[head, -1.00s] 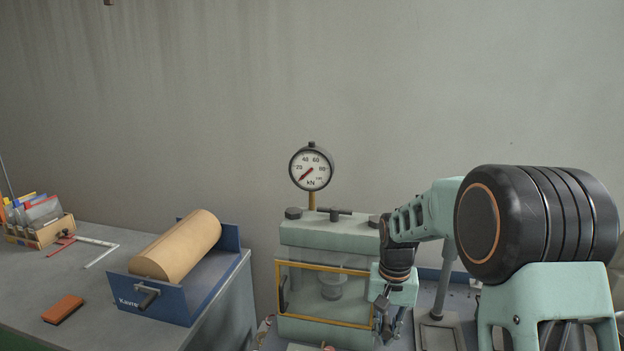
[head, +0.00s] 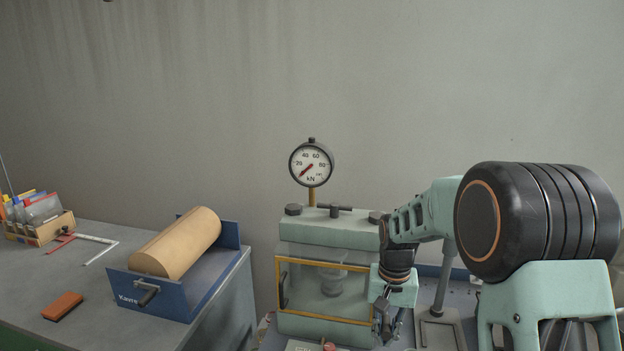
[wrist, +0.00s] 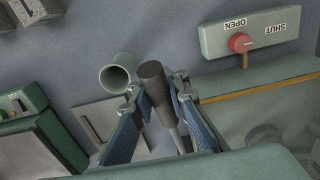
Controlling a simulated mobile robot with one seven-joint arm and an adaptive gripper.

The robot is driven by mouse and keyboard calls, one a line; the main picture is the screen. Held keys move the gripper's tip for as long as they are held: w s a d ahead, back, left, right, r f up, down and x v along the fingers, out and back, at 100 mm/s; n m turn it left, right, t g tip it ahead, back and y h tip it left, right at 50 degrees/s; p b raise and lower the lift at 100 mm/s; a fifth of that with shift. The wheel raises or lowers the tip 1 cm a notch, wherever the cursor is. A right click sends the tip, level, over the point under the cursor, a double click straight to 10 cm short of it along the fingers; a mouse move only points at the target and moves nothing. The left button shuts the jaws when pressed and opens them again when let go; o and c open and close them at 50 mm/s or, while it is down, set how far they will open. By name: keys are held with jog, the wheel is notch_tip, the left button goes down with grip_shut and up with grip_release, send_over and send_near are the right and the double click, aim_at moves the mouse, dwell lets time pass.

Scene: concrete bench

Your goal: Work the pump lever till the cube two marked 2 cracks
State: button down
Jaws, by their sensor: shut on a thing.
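The press (head: 335,232) stands mid-bench with its yellow-framed clear guard (head: 322,262) across the front. Behind the guard a round platen (head: 331,284) shows; I cannot make out cube two. The gauge (head: 311,163) needle points low on the left of the dial, below 20. My gripper (head: 386,328) is low at the press's right front corner. In the wrist view my gripper (wrist: 158,95) is shut on the dark round grip of the pump lever (wrist: 152,78), one finger each side. A pale green open tube (wrist: 117,74) is beside the grip.
A valve block (wrist: 250,32) marked OPEN and SHUT carries a red knob (wrist: 241,42), nearer the OPEN mark. Grey blocks (wrist: 35,10) lie at the wrist view's top left. A blue-framed paper roll (head: 180,243) and an orange block (head: 63,306) are on the left bench.

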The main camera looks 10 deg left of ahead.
jog(key=shift+s+f+b, duration=0.3)
jog(key=shift+f+b, duration=0.3)
jog(key=shift+f, duration=0.35)
jog(key=shift+s+f+b, duration=0.25)
jog(key=shift+f+b, duration=0.35)
jog(key=shift+f, duration=0.3)
jog(key=shift+s+f+b, duration=0.2)
jog(key=shift+f+b, duration=0.9)
jog(key=shift+f, duration=0.55)
jog(key=shift+r, duration=0.1)
jog(key=w+r+p, duration=0.1)
jog(key=r+p, duration=0.1)
jog(key=r, duration=0.1)
jog(key=r+p, duration=0.3)
jog(key=w+r+p, duration=0.1)
jog(key=r+p, duration=0.1)
jog(key=r, duration=0.1)
jog(key=shift+w+r, duration=0.15)
jog(key=shift+w, duration=0.2)
